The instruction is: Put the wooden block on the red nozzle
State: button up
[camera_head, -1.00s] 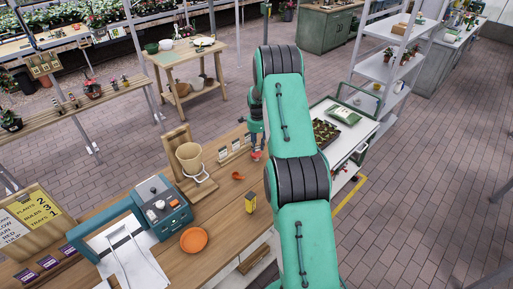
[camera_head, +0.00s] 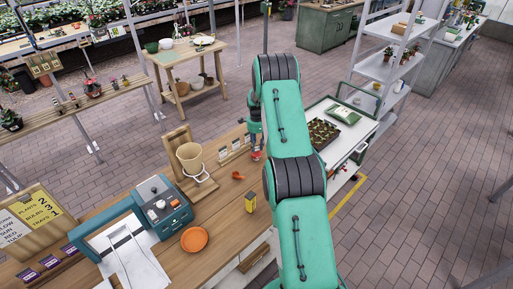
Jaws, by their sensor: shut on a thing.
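My green arm reaches over the wooden workbench (camera_head: 222,212), and my gripper (camera_head: 256,152) is low over its far right part, small and partly hidden by the arm. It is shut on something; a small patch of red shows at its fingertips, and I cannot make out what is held. A small orange-red piece (camera_head: 238,176) lies on the bench just left of and nearer than the gripper; I cannot tell if it is the nozzle. I cannot pick out a plain wooden block.
A beige pot (camera_head: 190,157) sits on a wooden stand left of the gripper. A blue-grey machine (camera_head: 163,206) and an orange dish (camera_head: 194,239) are further left and nearer. Small white cards stand behind. A white cart (camera_head: 358,138) with a seedling tray is right.

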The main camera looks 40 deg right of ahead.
aim_at(256, 145)
jog(key=shift+f, duration=0.7)
jog(key=shift+f, duration=0.1)
jog(key=o, duration=0.9)
jog(key=shift+c, duration=0.2)
notch_tip(256, 145, up, 12)
jog(key=b, duration=0.1)
jog(key=shift+b, duration=0.4)
